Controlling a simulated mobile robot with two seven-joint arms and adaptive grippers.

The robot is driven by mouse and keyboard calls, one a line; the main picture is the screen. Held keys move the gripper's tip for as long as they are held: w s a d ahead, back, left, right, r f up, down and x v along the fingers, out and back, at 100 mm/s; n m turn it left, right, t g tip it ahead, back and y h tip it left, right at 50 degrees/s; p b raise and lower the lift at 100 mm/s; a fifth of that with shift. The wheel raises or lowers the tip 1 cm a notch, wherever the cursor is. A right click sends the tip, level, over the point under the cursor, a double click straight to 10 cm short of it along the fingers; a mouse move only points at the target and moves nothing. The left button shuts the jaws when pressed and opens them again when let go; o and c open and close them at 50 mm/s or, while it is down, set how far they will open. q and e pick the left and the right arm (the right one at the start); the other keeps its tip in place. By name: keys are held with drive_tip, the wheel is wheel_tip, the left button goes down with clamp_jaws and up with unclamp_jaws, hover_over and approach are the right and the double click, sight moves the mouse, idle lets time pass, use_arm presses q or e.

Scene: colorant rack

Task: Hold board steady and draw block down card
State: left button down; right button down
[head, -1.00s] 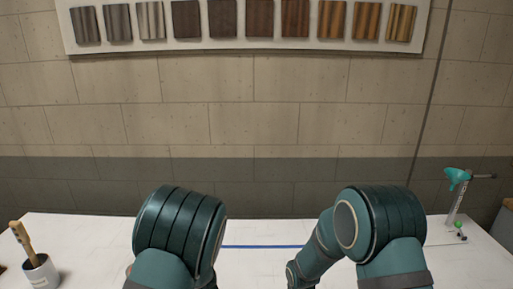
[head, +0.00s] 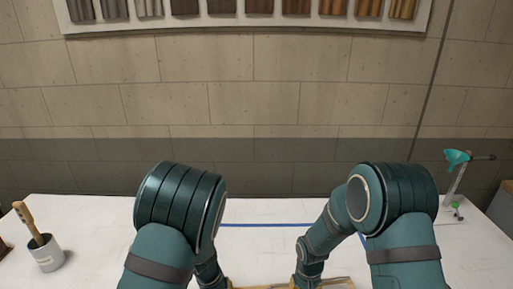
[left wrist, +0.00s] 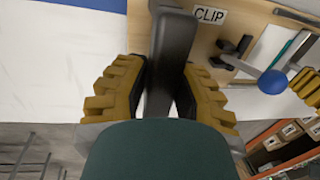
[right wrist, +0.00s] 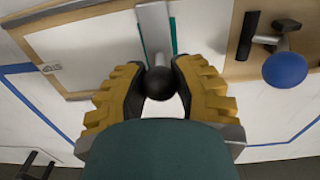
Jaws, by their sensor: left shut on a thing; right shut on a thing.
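My left gripper (left wrist: 165,85) is shut on a dark grey bar (left wrist: 172,45) at the edge of the wooden board (left wrist: 225,45), beside a "CLIP" label. A blue knob (left wrist: 272,82) on a dark fitting stands on this board. My right gripper (right wrist: 158,82) is shut on a black ball knob (right wrist: 160,84), whose pale metal piece (right wrist: 153,32) lies beside a teal strip (right wrist: 173,35). The blue knob also shows in the right wrist view (right wrist: 285,69). The card is only partly visible and I cannot tell it surely.
A framed panel (right wrist: 35,45) lies beside the right gripper. Blue tape lines (head: 265,225) mark the white table (head: 90,215). A brush cup (head: 45,253) stands at left, a stand with a teal top (head: 457,158) at right. The table's back is clear.

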use_arm(q)
drive_tip(key=shift+a, duration=0.15)
use_arm(e)
drive_tip(key=shift+d, duration=0.5)
drive_tip(key=shift+w+d, duration=0.1)
drive_tip(key=shift+d, duration=0.85)
drive_tip(key=shift+w+d, duration=0.1)
drive_tip(key=shift+d, duration=0.95)
drive_tip(key=shift+w+d, duration=0.1)
drive_tip(key=shift+d, duration=0.85)
